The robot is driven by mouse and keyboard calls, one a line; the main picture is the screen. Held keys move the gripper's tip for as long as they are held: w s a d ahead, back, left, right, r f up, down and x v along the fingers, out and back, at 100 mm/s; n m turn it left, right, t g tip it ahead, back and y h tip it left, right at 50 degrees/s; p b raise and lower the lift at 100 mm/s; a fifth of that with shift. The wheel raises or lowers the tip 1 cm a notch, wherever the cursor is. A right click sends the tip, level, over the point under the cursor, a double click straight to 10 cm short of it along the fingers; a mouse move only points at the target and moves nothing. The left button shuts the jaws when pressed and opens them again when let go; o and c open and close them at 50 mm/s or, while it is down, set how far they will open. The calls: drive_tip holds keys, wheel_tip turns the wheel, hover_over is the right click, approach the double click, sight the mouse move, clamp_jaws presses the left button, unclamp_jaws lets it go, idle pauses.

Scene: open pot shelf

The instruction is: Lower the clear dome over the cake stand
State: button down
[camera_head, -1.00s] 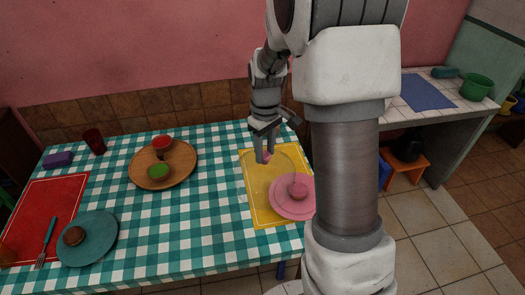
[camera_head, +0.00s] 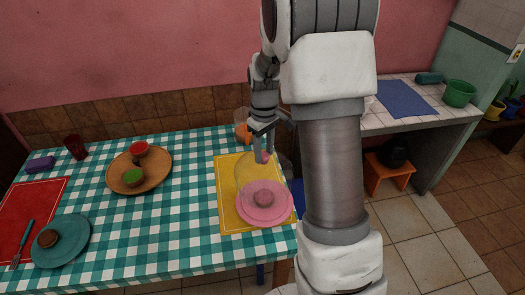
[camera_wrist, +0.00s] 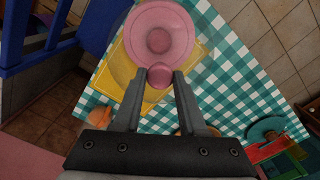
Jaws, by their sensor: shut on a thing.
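My gripper (camera_head: 263,158) is shut on the pink knob (camera_wrist: 159,76) of the clear dome (camera_head: 246,173). The dome hangs from the fingers and its faint outline is hard to make out. The pink cake stand (camera_head: 281,211) is on the yellow mat, with a round pink cake (camera_head: 263,198) in its middle. In the head view the dome overlaps the stand's far side. In the wrist view the stand (camera_wrist: 180,50) shows beyond the knob, off-centre from it. The gap between the dome's rim and the stand cannot be told.
The yellow mat (camera_head: 227,215) lies at the right end of the checked table. An orange thing (camera_head: 243,133) stands behind my gripper. Checked cloth between is clear.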

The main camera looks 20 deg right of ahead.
drive_tip(key=shift+d, duration=0.15)
drive_tip(key=shift+f+b, duration=2.85)
drive_tip(key=shift+f, duration=1.5)
drive_tip(key=shift+c, duration=1.9)
unclamp_jaws()
wheel_tip(320, 180, up, 17)
drive_tip(key=shift+f+p, duration=0.2)
drive_tip(key=shift+p, duration=0.35)
drive_tip(key=shift+r, duration=0.4)
